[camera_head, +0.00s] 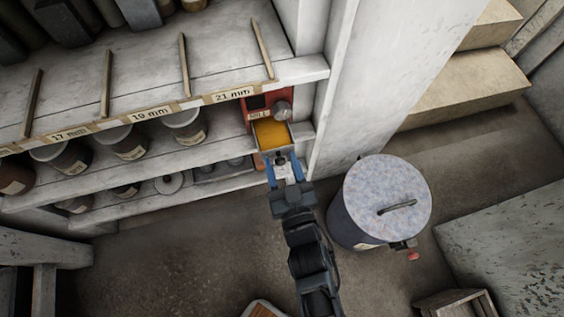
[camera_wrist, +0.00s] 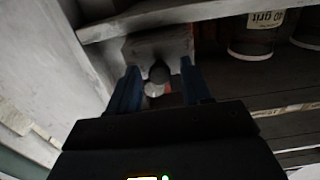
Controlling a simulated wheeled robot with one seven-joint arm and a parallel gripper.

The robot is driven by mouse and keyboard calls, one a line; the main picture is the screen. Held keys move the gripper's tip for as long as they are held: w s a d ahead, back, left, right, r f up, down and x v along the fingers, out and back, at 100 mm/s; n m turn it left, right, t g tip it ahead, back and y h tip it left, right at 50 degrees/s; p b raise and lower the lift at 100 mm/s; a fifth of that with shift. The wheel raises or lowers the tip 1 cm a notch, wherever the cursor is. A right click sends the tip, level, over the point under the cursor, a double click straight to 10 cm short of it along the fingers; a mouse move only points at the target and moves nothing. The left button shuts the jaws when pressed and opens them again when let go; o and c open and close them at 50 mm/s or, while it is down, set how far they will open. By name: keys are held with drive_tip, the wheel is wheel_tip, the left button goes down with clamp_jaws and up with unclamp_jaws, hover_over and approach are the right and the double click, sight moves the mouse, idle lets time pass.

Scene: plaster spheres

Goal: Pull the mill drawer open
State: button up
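The red mill (camera_head: 258,103) stands on the shelf in the head view, with a grey round part at its right. Its drawer (camera_head: 270,134) sticks out toward me, showing yellow-orange contents. In the wrist view the drawer's pale front (camera_wrist: 172,44) is straight ahead, with a dark round knob (camera_wrist: 159,72) on it. My gripper (camera_head: 283,163) is at the drawer front. Its blue fingers (camera_wrist: 160,76) stand apart on either side of the knob, with a visible gap on both sides. How far the drawer is out of the mill is hard to judge.
Labelled jars (camera_head: 185,126) line the shelf left of the mill. A white post (camera_head: 350,95) stands close to its right. A lidded grey bin (camera_head: 385,200) stands on the floor right of my arm. The floor (camera_head: 180,255) at left is clear.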

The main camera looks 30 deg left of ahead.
drive_tip(key=p+v, duration=0.1)
drive_tip(key=v, duration=0.6)
drive_tip(key=shift+s+d, duration=0.25)
drive_tip(key=shift+s, duration=0.05)
drive_tip(key=shift+d, duration=0.1)
idle(0.4)
drive_tip(key=s+d+r+m+t+h, duration=0.1)
drive_tip(key=s+d+r+m+h, duration=0.2)
drive_tip(key=d, duration=0.6)
drive_tip(key=s+d+r+m+t+h, duration=0.25)
drive_tip(key=s+d+r, duration=0.2)
drive_tip(key=d, duration=0.35)
drive_tip(key=s+d+r+m+h, duration=0.25)
drive_tip(key=s+d+h, duration=0.2)
drive_tip(key=d, duration=0.45)
drive_tip(key=s+d+r+m+h, duration=0.2)
drive_tip(key=s+d+r+h, duration=0.3)
drive_tip(key=r, duration=0.7)
wheel_tip(320, 180, up, 12)
drive_tip(key=s+y+p, duration=0.1)
drive_tip(key=p, duration=1.1)
drive_tip(key=shift+s+f, duration=0.2)
drive_tip(key=shift+f, duration=0.05)
